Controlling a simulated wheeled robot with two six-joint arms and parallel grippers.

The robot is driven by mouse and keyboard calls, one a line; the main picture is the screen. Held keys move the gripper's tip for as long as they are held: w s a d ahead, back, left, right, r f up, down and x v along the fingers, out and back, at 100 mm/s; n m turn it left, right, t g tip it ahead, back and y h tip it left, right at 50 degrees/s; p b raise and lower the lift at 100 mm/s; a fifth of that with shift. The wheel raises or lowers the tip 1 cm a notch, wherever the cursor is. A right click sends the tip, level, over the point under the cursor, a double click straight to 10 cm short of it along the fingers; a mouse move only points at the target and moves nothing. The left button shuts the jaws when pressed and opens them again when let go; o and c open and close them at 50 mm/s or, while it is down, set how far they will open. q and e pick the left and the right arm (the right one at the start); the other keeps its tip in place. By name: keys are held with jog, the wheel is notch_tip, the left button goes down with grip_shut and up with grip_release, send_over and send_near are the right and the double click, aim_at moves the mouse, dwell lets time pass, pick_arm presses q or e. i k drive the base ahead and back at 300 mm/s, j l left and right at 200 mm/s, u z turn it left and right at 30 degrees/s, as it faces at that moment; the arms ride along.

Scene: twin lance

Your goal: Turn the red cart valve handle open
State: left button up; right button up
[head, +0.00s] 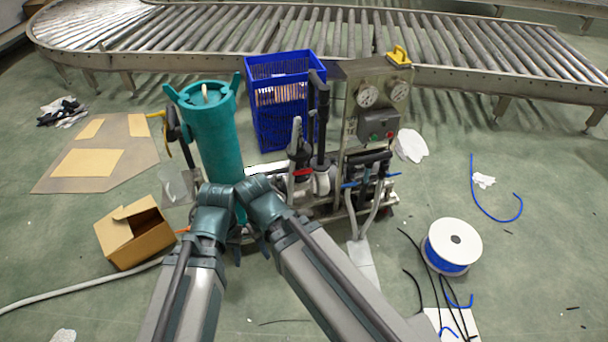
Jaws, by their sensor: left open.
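A small red handle (303,172) shows low on the cart, among black and white fittings right of the teal cylinder; which way it is turned is too small to tell. The cart (347,140) has a grey panel with two gauges. Both my arms reach up from the bottom and their teal joints come close together in front of the teal cylinder's lower part. My left gripper (238,192) is open near there, left of the red handle and apart from it in the picture; its fingers are hard to make out. My right gripper's fingers are hidden or cannot be told apart.
A teal cylinder (212,135) and a blue crate (285,100) stand close by the cart. A cardboard box (135,235) is at left, a white-and-blue spool (452,246) at right. Hoses and cables lie on the floor. A roller conveyor (300,35) runs across the back.

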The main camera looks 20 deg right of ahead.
aim_at(302, 171)
jog(key=i+l+u, duration=0.3)
jog(key=l, duration=1.45)
jog(key=k+l+u, duration=0.1)
jog(key=l+u, duration=0.2)
jog(key=l, duration=1.4)
